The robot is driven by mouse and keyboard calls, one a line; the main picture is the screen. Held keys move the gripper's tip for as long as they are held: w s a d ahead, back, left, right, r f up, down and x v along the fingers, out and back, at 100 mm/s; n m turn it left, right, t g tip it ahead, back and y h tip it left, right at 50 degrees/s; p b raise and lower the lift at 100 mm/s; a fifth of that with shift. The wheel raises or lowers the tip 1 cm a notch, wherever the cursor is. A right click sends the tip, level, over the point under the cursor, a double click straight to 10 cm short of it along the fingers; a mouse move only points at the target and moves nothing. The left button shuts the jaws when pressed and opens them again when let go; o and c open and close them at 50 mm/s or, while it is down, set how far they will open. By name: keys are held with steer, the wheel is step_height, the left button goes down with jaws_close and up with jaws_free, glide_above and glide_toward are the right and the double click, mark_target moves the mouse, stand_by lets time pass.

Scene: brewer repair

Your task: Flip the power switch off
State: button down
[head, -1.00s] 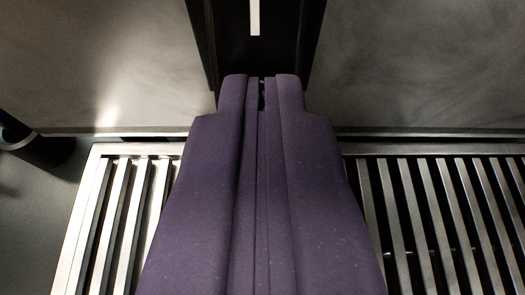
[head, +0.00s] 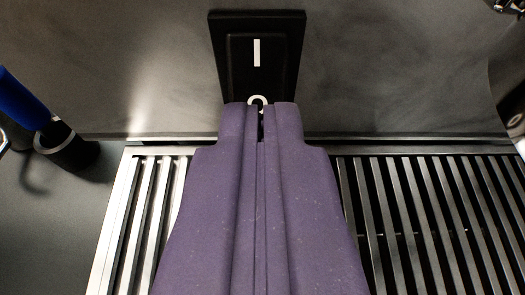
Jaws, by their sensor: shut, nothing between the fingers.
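The power switch (head: 270,75) is a black rocker in a black rectangular frame on the dark metal back panel, at the top middle of the head view. A white bar mark shows on its upper half. A white ring mark shows on its lower half, partly hidden behind my fingertips. My gripper (head: 260,106) is purple, shut and empty. Its tips overlap the switch's lower edge in the picture; I cannot tell whether they touch it.
A slatted metal drip grate (head: 425,150) lies below the gripper and extends to both sides. A dark cylindrical part with a blue handle (head: 22,100) stands at the left. Metal parts (head: 515,122) show at the right edge. The panel beside the switch is clear.

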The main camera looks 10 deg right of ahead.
steer(key=p+v, duration=0.2)
steer(key=v, duration=0.8)
steer(key=shift+p, duration=0.4)
